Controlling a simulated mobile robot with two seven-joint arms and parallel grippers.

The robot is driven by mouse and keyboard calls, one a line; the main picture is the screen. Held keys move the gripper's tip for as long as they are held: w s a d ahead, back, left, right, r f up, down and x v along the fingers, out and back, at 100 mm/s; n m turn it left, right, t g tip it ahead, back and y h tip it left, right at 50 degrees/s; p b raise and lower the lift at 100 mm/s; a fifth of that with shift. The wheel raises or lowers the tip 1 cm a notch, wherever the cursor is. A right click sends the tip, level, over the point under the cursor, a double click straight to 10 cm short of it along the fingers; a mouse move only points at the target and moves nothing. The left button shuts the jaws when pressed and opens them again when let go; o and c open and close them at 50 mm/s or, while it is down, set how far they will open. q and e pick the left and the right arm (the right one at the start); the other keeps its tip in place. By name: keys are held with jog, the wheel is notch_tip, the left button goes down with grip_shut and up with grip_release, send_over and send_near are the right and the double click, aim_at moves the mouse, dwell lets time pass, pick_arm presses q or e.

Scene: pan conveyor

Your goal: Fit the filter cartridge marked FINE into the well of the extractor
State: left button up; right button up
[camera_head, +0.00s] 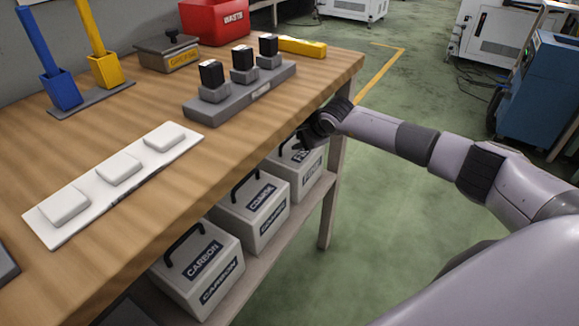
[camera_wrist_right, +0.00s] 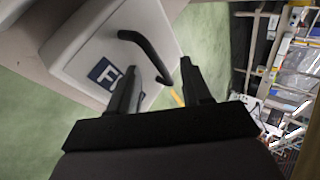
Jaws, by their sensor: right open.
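The box-shaped white cartridge (camera_head: 310,178) at the right end of the shelf under the table carries a dark label, partly hidden by my gripper; an F shows. In the right wrist view this cartridge (camera_wrist_right: 110,38) shows an "FI" label and a black handle (camera_wrist_right: 143,45). My right gripper (camera_head: 304,140) is at the cartridge's top, below the table edge. In the wrist view the right gripper (camera_wrist_right: 158,78) is open, with the handle's lower end between its fingertips in the picture; contact cannot be told. I cannot identify the extractor or its well. My left gripper is out of view.
A table leg (camera_head: 329,205) is close to my right arm.

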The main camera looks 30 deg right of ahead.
jog(key=shift+w+f, duration=0.4)
jog(key=shift+f, duration=0.05)
grip_shut()
jog(key=shift+s+a+f, duration=0.1)
jog(key=shift+s+f, duration=0.1)
jog(key=shift+f, duration=0.05)
dwell(0.9)
jog(key=shift+w+r, duration=0.1)
jog(key=shift+r, duration=0.05)
